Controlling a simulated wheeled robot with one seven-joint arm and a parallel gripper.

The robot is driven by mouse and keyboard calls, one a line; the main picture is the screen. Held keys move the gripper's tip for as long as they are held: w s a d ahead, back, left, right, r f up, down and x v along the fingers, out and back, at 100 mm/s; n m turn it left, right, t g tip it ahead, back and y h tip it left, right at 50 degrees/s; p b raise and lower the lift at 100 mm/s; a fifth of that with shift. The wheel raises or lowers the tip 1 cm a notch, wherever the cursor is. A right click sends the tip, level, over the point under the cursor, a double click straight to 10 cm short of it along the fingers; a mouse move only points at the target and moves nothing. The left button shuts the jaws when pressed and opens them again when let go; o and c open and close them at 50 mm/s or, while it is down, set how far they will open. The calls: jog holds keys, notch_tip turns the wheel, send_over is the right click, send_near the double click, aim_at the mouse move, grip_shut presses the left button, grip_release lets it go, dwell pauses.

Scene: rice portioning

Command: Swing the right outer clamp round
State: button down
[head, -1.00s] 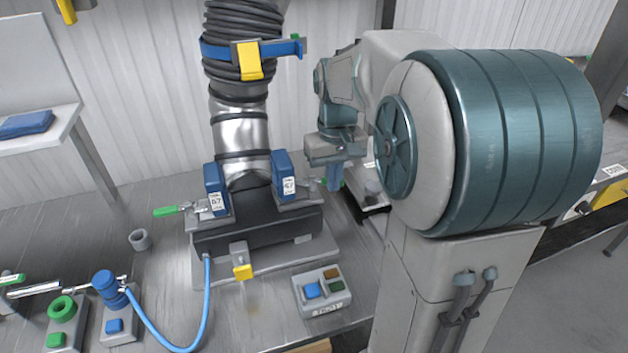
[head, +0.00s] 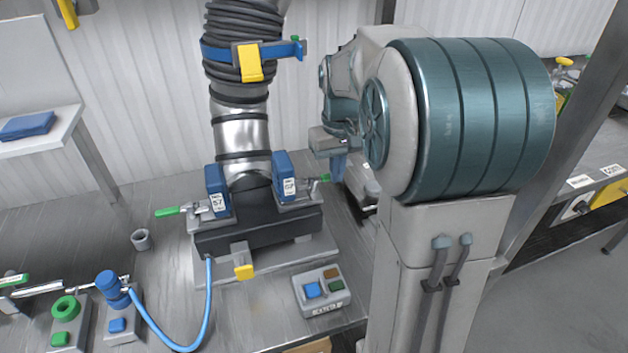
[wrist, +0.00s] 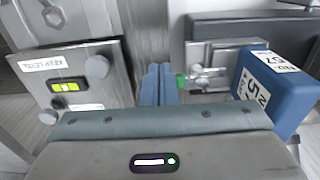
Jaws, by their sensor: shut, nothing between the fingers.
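The right outer clamp (head: 309,187) sits at the right end of the dark block, beside the right blue block (head: 284,175). Its handle has a green tip (head: 324,178) pointing right. In the wrist view the clamp's metal body (wrist: 208,72) and green tip (wrist: 181,80) lie just right of my fingers. My gripper (head: 338,170) is shut and empty. Its blue fingers, also in the wrist view (wrist: 160,82), are close beside the green tip; I cannot tell whether they touch. The left clamp (head: 190,209) has its green handle pointing left.
A ribbed hose with a metal collar (head: 241,130) rises from the dark block between the blue blocks. A button box (head: 321,291) stands in front. A plate with a level vial (wrist: 75,88) is left of my fingers. A grey cup (head: 141,240) stands at left.

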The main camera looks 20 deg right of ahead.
notch_tip(320, 180, up, 7)
jog(key=s+p, duration=0.1)
jog(key=p, duration=0.4)
jog(key=shift+s, duration=0.15)
jog(key=s+a+f+t, duration=0.1)
jog(key=s+a, duration=0.3)
jog(key=s, duration=0.4)
jog(key=s+a+f+t, duration=0.2)
jog(key=s+a, duration=0.2)
jog(key=s, duration=0.4)
jog(key=shift+s+f, duration=0.15)
jog(key=shift+s, duration=0.05)
jog(key=shift+a, duration=0.2)
